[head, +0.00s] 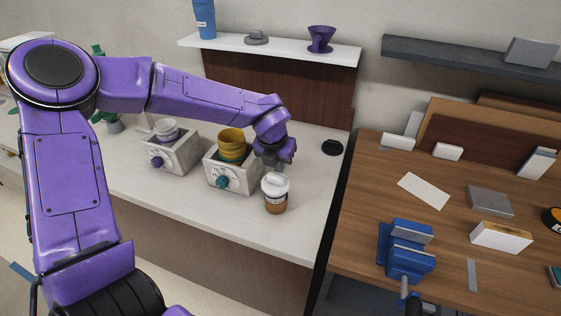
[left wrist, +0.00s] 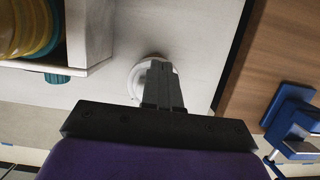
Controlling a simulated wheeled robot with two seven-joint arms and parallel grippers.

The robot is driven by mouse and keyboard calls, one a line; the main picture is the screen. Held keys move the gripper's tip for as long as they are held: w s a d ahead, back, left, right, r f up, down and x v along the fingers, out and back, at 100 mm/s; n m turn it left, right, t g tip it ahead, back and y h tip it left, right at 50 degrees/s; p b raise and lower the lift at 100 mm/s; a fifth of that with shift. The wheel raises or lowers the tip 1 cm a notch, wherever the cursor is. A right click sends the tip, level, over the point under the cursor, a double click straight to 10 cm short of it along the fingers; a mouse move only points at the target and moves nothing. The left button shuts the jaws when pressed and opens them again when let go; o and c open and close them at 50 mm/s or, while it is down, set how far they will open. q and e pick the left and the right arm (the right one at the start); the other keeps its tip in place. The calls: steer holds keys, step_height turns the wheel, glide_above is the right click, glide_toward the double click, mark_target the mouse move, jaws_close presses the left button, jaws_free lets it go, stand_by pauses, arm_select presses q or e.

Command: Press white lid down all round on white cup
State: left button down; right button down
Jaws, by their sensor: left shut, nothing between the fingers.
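The white cup (head: 275,207) stands upright on the light counter, with a brown band around its middle. The white lid (head: 275,183) sits on top of it; I cannot tell whether its rim is seated all round. My left gripper (head: 277,170) is directly above the lid, pointing down, shut and empty, at or very close to the lid. In the left wrist view the shut fingers (left wrist: 162,85) cover much of the white lid (left wrist: 138,80), whose left edge shows. My right gripper is not in view.
Left of the cup stand two grey boxes, one with a teal knob (head: 222,182) and yellow cups (head: 231,144), one with a purple knob (head: 157,162). A black lid (head: 332,147) lies behind. A wooden table (head: 380,185) with a blue device (head: 407,250) is to the right.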

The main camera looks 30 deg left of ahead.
arm_select(q)
steer(key=shift+w+f, duration=0.25)
steer(key=shift+f, duration=0.45)
steer(key=shift+s+r, duration=0.25)
steer(key=shift+w+f, duration=0.15)
steer(key=shift+f, duration=0.25)
steer(key=shift+f+b, duration=0.2)
steer(key=shift+b, duration=0.2)
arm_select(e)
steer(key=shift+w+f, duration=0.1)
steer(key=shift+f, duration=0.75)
